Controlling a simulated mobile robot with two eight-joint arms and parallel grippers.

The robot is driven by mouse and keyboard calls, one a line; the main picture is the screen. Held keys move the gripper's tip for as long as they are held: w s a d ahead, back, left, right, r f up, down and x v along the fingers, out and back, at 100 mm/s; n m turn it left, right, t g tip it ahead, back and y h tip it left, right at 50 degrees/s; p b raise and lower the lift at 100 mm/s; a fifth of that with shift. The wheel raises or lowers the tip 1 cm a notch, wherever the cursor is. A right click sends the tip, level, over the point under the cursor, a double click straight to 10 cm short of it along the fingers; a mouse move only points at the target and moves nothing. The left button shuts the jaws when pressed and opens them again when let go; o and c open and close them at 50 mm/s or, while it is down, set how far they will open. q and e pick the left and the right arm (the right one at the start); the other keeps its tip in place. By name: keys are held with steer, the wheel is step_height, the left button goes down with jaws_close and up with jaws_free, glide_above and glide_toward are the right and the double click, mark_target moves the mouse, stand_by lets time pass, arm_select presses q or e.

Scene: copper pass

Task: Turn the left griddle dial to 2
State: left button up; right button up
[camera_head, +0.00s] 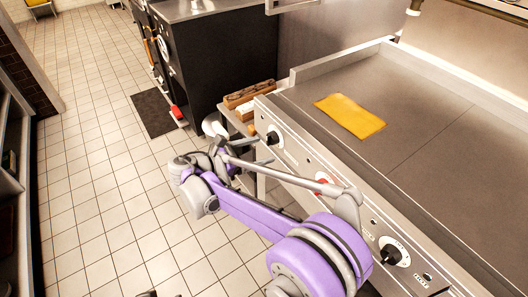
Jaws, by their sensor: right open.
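The left griddle dial (273,137), a black knob on a pale round plate, is on the steel front panel of the griddle (425,125). Its numbers and pointer are too small to read. My right gripper (266,150) is open, with its grey fingers just in front of and below this dial. I cannot tell whether a finger touches it. A second black dial (393,253) is farther right on the same panel. A red control (321,183) sits between them, partly hidden by my arm. My left gripper is not in view.
A yellow cloth (350,116) lies on the griddle plate. A small side table with wooden blocks (248,94) stands at the griddle's left end. Behind it is a dark cabinet (235,65). A dark mat (153,112) lies on the tiled floor, which is open at left.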

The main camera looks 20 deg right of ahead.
mark_target(271, 139)
steer(key=w+a+f+n+t+h+b, duration=0.1)
steer(key=w+a+f+n+h+b, duration=0.1)
steer(key=w+a+f+h, duration=0.3)
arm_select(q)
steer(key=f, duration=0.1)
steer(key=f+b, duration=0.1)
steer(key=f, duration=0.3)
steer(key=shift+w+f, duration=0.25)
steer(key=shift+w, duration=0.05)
arm_select(e)
steer(key=w+d+r+y, duration=0.1)
steer(key=d+y, duration=0.1)
steer(key=d, duration=0.7)
steer(key=shift+w+r, duration=0.2)
steer(key=shift+w, duration=0.05)
steer(key=shift+c, duration=0.2)
jaws_close()
